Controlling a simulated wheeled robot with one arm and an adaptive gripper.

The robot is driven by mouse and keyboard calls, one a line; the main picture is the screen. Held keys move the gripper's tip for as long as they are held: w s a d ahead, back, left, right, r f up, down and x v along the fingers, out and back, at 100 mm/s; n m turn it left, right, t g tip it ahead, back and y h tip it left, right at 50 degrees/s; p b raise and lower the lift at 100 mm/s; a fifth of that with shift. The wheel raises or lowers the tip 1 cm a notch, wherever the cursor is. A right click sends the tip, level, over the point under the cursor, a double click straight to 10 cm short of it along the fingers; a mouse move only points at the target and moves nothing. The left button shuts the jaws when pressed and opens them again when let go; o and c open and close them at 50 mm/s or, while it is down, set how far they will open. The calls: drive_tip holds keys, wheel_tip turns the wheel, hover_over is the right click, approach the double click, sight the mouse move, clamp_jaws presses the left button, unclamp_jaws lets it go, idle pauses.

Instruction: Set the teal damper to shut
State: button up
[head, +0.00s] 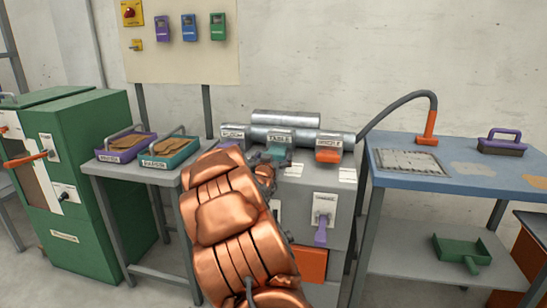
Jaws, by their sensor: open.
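The teal damper (278,152) sits on the front of the silver duct in the middle of the machine, under a label that appears to read "TABLE". It is small here, and I cannot tell its setting. My gripper (266,160) is open, just left of the teal damper and close to it. I cannot tell whether they touch. My copper arm reaches up from the bottom and hides part of the machine and the lower side of the gripper. An orange damper (328,155) sits to the right of the teal one. A third label shows at left, its damper mostly hidden.
A purple lever (320,232) hangs on the machine's front at right. Trays (170,155) stand on the left side table, beside a green cabinet (80,190). A blue-topped bench (455,165) with a hose and a brush stands at right. Colored boxes hang on the wall panel.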

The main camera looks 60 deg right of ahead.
drive_tip(key=v, duration=1.2)
